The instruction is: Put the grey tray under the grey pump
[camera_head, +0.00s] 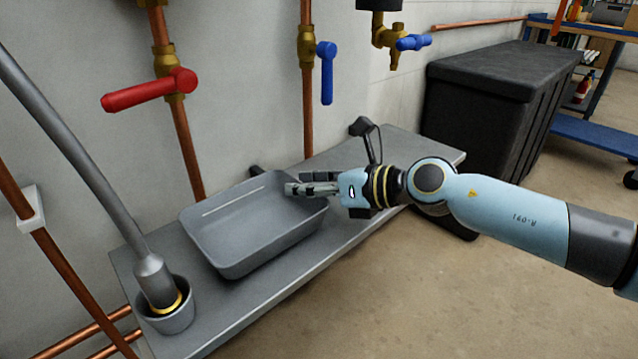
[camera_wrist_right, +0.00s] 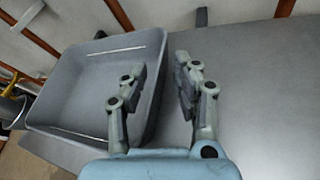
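The grey tray (camera_head: 222,265) is empty and rests upright on a long grey bench (camera_head: 330,235) against the wall. My right gripper (camera_head: 290,187) is at the tray's right end. In the right wrist view the tray (camera_wrist_right: 85,140) is on the left, and the gripper (camera_wrist_right: 160,70) has its fingers apart, one over the tray's inside and one outside its near wall. I cannot tell if either finger touches the wall. I cannot make out a grey pump for certain. My left gripper is out of view.
A grey cup (camera_head: 168,318) holding the end of a thick grey tube (camera_head: 85,155) stands at the bench's left end. A black bracket-like object (camera_head: 365,135) stands behind my right gripper. A red-handled valve (camera_head: 150,90) and blue-handled valve (camera_head: 327,72) are above. A black bin (camera_head: 490,90) stands right.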

